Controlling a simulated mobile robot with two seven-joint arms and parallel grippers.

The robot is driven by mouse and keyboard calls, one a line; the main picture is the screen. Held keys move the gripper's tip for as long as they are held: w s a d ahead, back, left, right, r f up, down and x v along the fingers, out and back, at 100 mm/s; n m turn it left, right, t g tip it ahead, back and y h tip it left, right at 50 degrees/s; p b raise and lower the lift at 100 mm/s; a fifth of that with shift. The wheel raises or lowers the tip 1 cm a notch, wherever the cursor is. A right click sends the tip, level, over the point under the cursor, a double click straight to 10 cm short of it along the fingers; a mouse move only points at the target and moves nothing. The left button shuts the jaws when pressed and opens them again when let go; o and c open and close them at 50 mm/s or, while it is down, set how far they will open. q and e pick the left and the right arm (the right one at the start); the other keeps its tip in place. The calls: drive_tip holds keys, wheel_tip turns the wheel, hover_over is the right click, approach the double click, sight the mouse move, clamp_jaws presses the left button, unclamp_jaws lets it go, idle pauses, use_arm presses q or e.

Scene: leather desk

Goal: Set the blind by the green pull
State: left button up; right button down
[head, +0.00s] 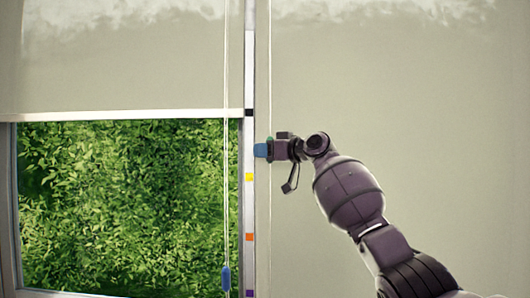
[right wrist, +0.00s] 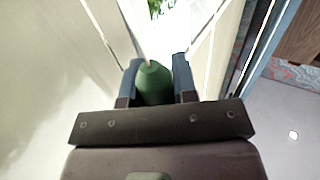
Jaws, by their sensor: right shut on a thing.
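The green pull (right wrist: 154,84) sits between the two blue fingers of my right gripper (right wrist: 157,78) in the right wrist view. My right gripper is shut on it. In the head view my right gripper (head: 262,150) is beside the central post, and only a sliver of green shows there. The white cord (head: 270,70) of this pull runs straight up from the gripper. The left blind (head: 130,60) is partly lowered, its bottom edge level with the black mark on the post. The right blind (head: 400,100) covers all of its visible window. My left gripper is not in view.
A blue pull (head: 226,278) hangs low on another cord, left of the post. The post (head: 249,205) carries black, yellow, orange and purple marks. Green foliage (head: 120,200) shows through the open lower left window. Space left of the post is free of my arms.

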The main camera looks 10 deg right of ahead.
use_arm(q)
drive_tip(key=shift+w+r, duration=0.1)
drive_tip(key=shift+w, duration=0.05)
use_arm(e)
drive_tip(key=shift+s+r, duration=0.1)
drive_tip(key=shift+r, duration=0.4)
drive_tip(key=c, duration=1.2)
unclamp_jaws()
drive_tip(key=shift+o, duration=1.1)
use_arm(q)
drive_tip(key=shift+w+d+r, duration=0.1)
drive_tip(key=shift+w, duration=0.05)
use_arm(e)
drive_tip(key=shift+o, duration=0.4)
drive_tip(key=shift+f, duration=0.25)
drive_tip(key=shift+s+d+b, duration=0.3)
drive_tip(key=shift+d, duration=0.15)
use_arm(q)
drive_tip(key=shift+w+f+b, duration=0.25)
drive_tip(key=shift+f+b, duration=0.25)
drive_tip(key=shift+b, duration=0.1)
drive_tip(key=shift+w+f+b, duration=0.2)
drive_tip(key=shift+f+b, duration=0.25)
drive_tip(key=shift+b, duration=0.15)
use_arm(e)
drive_tip(key=v, duration=0.9)
drive_tip(key=shift+s+d, duration=0.2)
drive_tip(key=shift+s, duration=0.05)
